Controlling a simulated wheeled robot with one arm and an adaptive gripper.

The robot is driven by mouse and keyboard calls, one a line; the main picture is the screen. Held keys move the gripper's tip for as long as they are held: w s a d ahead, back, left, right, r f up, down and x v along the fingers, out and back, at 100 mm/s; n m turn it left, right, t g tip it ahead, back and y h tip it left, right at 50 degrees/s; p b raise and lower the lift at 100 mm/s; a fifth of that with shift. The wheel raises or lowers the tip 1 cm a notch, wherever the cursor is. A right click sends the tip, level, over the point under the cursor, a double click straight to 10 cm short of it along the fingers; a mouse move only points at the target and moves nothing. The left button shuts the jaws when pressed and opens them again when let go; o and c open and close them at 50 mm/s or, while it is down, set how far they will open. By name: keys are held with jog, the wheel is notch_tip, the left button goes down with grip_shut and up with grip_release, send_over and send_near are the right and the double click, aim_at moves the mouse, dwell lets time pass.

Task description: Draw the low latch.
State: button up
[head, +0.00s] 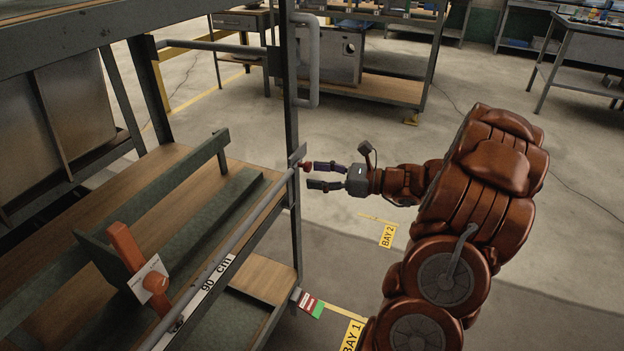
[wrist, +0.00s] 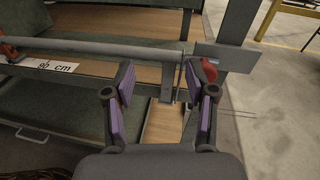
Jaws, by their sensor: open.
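A grey rod (head: 235,227) runs along the front of the rack shelf, to a small red knob (head: 304,167) at the corner post. This may be the low latch; no label names it. My gripper (head: 309,175) is open, its purple-padded fingers pointing at the post, with the knob close to the upper fingertip. In the wrist view the open gripper (wrist: 160,82) has nothing between its fingers. The red knob (wrist: 209,70) shows just beyond the right fingertip, partly hidden by it; I cannot tell whether they touch. The rod (wrist: 95,47) crosses beyond the fingers.
A "90 cm" label (head: 209,285) lies along the shelf edge. An orange lever (head: 126,248) with a white tag stands at the left. The post (head: 291,110) carries a grey handle (head: 313,65) higher up. A red-and-green tag (head: 311,304) is lower. Open floor lies to the right.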

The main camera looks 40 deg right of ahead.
aim_at(310, 166)
jog(key=d+f+m+t+h, duration=0.2)
jog(key=d+m, duration=0.1)
jog(key=d, duration=0.3)
jog(key=b+x, duration=0.1)
jog(key=x, duration=0.6)
jog(key=shift+w+b, duration=0.25)
jog(key=shift+b, duration=0.05)
grip_shut()
